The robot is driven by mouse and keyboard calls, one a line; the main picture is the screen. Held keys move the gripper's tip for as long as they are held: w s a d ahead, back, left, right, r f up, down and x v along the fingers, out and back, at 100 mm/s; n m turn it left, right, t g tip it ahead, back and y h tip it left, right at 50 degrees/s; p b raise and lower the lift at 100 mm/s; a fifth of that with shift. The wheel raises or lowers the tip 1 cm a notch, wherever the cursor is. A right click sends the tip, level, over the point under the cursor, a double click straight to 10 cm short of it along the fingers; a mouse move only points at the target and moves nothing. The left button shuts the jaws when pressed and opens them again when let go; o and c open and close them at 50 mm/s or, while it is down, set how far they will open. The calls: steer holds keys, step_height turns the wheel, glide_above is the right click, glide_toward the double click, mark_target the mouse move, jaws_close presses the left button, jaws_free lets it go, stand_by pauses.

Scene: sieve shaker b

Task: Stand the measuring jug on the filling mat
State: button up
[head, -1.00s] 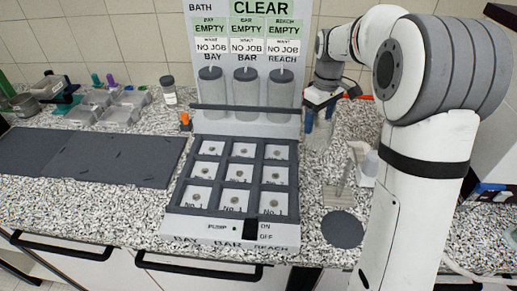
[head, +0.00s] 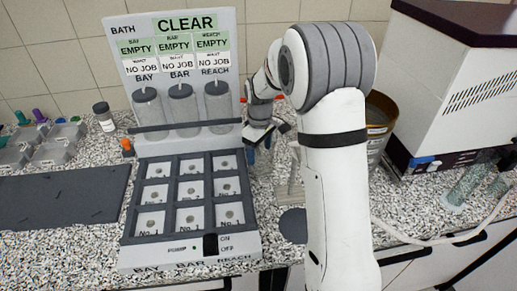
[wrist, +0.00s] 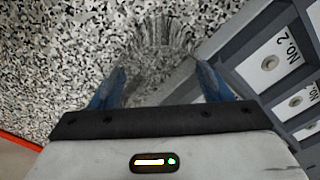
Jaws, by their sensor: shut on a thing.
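The measuring jug is clear and hard to make out against the speckled counter. In the wrist view the see-through jug (wrist: 162,50) stands between the blue fingers of my gripper (wrist: 161,88), which is shut on it. In the head view my gripper (head: 261,138) is just right of the panel machine, with the jug (head: 262,163) faint below it. I cannot tell whether its base touches the counter. A dark round mat (head: 293,226), which looks like the filling mat, lies on the counter right of the machine, partly hidden by my arm.
The machine's grid of numbered cells (head: 175,209) stands close left of the gripper. Another clear item (head: 288,186) stands between jug and round mat. A bucket (head: 378,130) and a large white unit (head: 460,75) are at right. A dark rectangular mat (head: 60,197) lies left.

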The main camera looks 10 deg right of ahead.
steer(key=shift+f, duration=0.25)
steer(key=o, duration=1)
steer(key=shift+r, duration=0.1)
steer(key=shift+r, duration=0.1)
